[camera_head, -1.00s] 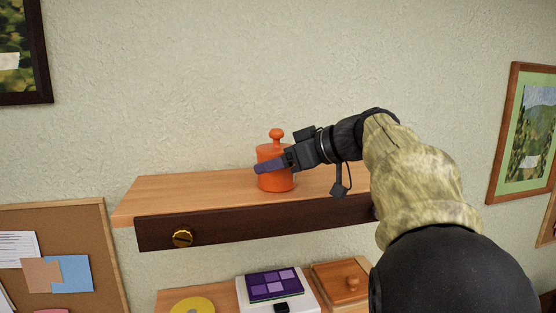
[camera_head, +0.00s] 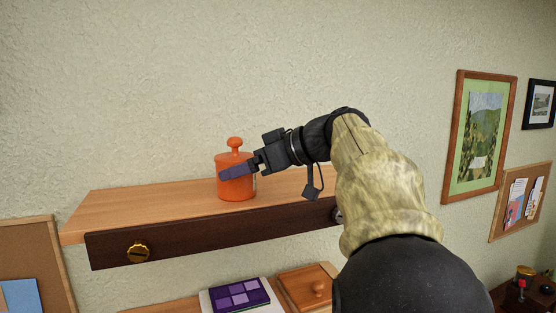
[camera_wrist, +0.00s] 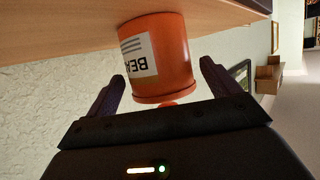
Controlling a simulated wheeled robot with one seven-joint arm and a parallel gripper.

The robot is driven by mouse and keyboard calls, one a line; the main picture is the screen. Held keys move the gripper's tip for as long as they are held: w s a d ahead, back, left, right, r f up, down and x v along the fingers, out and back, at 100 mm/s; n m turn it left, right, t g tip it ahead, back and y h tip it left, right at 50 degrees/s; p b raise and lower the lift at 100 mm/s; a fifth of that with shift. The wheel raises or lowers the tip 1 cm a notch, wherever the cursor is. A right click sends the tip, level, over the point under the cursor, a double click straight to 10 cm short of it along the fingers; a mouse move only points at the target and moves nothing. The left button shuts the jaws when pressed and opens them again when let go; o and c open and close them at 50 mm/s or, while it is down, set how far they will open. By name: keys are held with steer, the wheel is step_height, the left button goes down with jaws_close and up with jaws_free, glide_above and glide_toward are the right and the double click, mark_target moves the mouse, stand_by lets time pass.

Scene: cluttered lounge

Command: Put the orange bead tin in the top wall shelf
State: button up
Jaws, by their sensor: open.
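The orange bead tin (camera_head: 236,178), with a round knob on its lid, stands upright on the top wall shelf (camera_head: 130,205). In the wrist view the tin (camera_wrist: 172,55) shows a white label with dark letters, and its base meets the wooden shelf board (camera_wrist: 70,25). My gripper (camera_head: 238,171) is at the tin's right front side in the head view. In the wrist view my gripper (camera_wrist: 162,88) is open, with one finger on each side of the tin's lid end and visible gaps between fingers and tin.
A lower shelf holds a purple patterned box (camera_head: 240,296) and a wooden lidded box (camera_head: 308,285). A cork board (camera_head: 35,250) hangs at left, and a framed picture (camera_head: 482,135) at right. The shelf board left of the tin is clear.

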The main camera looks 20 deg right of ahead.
steer(key=b+v, duration=0.2)
steer(key=v, duration=0.7)
steer(key=shift+s+d+r, duration=0.15)
steer(key=shift+s+d, duration=0.05)
stand_by(0.3)
